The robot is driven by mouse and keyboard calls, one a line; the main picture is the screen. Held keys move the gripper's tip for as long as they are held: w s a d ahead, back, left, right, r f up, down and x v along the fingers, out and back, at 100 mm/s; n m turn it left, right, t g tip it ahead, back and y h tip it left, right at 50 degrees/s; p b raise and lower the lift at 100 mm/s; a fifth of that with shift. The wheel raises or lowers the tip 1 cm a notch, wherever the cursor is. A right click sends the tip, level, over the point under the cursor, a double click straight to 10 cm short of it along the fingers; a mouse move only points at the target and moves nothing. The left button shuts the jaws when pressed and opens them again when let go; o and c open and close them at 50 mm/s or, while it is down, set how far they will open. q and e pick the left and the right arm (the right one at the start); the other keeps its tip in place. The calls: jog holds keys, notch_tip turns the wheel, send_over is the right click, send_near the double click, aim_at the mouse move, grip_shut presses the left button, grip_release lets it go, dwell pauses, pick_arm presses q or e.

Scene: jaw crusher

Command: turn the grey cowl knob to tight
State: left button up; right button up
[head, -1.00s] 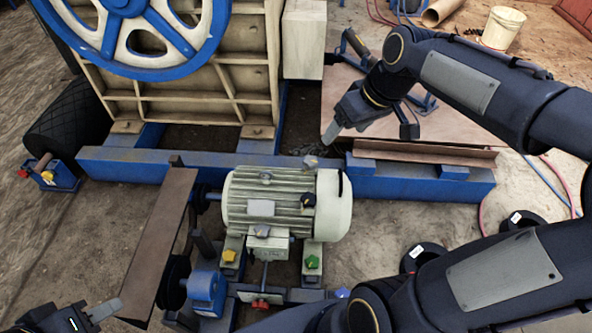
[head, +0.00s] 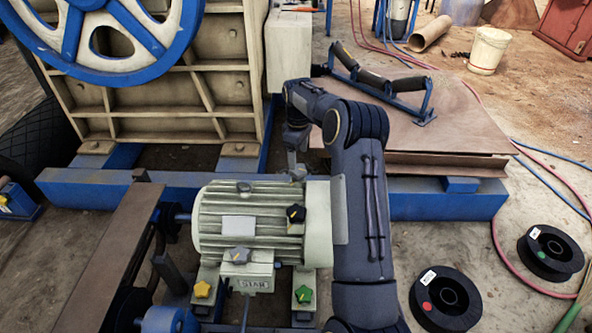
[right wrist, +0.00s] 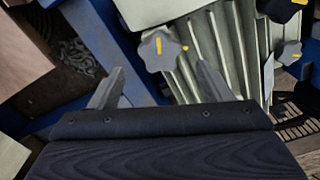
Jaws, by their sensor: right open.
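The grey cowl knob (right wrist: 160,50) shows in the right wrist view as a lobed grey knob with a yellow mark, at the edge of the ribbed motor (right wrist: 215,50). My right gripper (right wrist: 160,70) is open, with one finger to each side below the knob in that view; no grip on it shows. In the head view my right gripper (head: 297,168) hangs over the motor's (head: 215,205) back right, near the pale cowl (head: 319,220). There the arm and gripper hide the cowl knob. My left gripper is out of view.
A black knob (head: 296,213) sits on the motor close to the gripper. A grey knob (head: 237,255) is on the terminal box, with yellow (head: 202,289) and green (head: 303,294) knobs at the feet. The blue beam (head: 420,205) runs behind.

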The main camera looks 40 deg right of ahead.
aim_at(298, 169)
notch_tip(298, 169, down, 6)
jog(key=shift+r+b, duration=0.15)
jog(key=shift+b, duration=0.9)
jog(key=c, duration=1)
jog(key=shift+r+m+p, duration=0.25)
jog(key=shift+m+p, duration=0.35)
jog(key=shift+p, duration=0.4)
jog(key=m+p, duration=0.5)
jog(key=m, duration=0.2)
jog(key=shift+p, duration=0.3)
jog(key=m+p, duration=0.2)
jog(key=m, duration=0.3)
jog(key=shift+f, duration=0.1)
jog(key=m+p, duration=0.1)
jog(key=m, duration=0.5)
jog(key=shift+d+m, duration=0.1)
jog(key=shift+m, duration=0.2)
